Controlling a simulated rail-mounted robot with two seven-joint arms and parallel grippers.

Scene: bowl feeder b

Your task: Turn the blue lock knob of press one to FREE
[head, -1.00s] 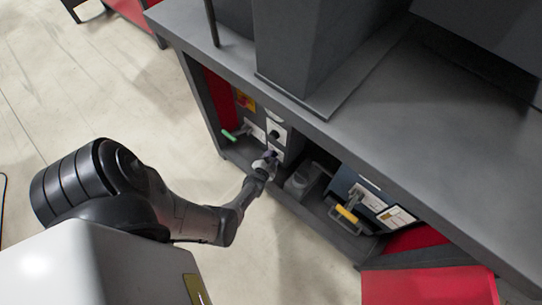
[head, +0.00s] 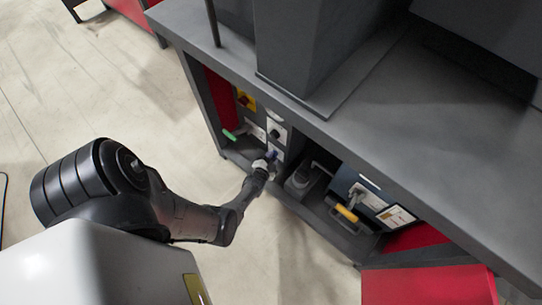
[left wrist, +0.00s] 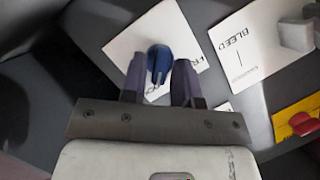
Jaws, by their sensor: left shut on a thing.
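The blue lock knob (left wrist: 158,58) stands on a white label plate (left wrist: 122,48) in the left wrist view. Lettering on the plate is partly hidden by the knob and fingers. My left gripper (left wrist: 159,72) has one finger on each side of the knob and is shut on it. In the head view my left gripper (head: 266,163) reaches the front panel under the press table. The knob's pointing direction against the lettering is hard to read. My right gripper is not in view.
A plate marked BLEED (left wrist: 240,48) with a pale grey knob (left wrist: 296,36) lies right of the blue knob. A red knob (left wrist: 303,124) sits on a yellow plate. A green-tipped lever (head: 229,135) and a yellow handle (head: 347,214) are nearby. The table edge (head: 300,108) overhangs.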

